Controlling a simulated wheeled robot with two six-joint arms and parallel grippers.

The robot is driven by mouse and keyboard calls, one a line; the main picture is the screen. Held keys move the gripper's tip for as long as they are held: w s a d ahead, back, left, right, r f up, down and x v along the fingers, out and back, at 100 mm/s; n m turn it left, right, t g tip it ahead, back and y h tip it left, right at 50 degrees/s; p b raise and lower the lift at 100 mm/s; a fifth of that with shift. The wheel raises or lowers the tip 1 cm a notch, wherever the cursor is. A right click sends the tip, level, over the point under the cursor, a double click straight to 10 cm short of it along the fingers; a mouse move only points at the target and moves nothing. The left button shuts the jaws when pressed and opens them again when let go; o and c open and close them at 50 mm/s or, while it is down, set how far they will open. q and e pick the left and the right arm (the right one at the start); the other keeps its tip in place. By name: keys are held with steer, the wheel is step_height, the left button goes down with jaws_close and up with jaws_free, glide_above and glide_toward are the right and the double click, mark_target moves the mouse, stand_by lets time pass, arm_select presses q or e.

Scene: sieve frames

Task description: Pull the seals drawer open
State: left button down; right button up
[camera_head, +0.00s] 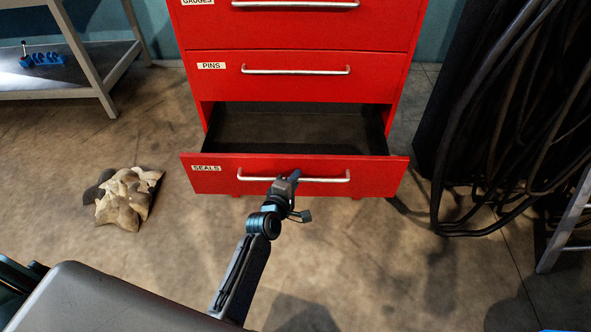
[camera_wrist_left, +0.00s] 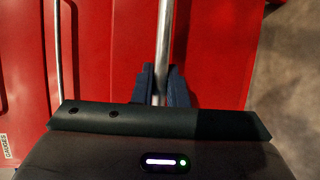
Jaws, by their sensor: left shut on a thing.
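The seals drawer (camera_head: 375,170) is the lowest drawer of the red cabinet (camera_head: 300,27). It stands pulled out, and its dark, empty-looking inside shows behind the front. Its silver bar handle (camera_head: 325,180) runs across the red front, right of the "SEALS" label. My left gripper (camera_head: 293,177) is at the middle of this handle. In the left wrist view, the fingers of my left gripper (camera_wrist_left: 160,88) are shut around the handle (camera_wrist_left: 165,40), one on each side of the bar. My right gripper is not in view.
The pins drawer (camera_head: 225,83) above is shut. A crumpled beige cloth (camera_head: 125,198) lies on the floor at left. A metal shelf (camera_head: 85,75) stands at the upper left. Dark hoses (camera_head: 500,130) hang at right, near the drawer. A ladder-like frame (camera_head: 570,220) stands at the right edge.

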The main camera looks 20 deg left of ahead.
arm_select(q)
steer(key=shift+s+d, duration=0.1)
steer(key=shift+s, duration=0.2)
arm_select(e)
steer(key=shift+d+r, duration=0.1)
arm_select(q)
steer(key=c, duration=1.5)
jaws_free()
steer(key=shift+o, duration=0.2)
steer(key=shift+s, duration=0.1)
steer(key=v, duration=1)
steer(key=shift+s, duration=0.3)
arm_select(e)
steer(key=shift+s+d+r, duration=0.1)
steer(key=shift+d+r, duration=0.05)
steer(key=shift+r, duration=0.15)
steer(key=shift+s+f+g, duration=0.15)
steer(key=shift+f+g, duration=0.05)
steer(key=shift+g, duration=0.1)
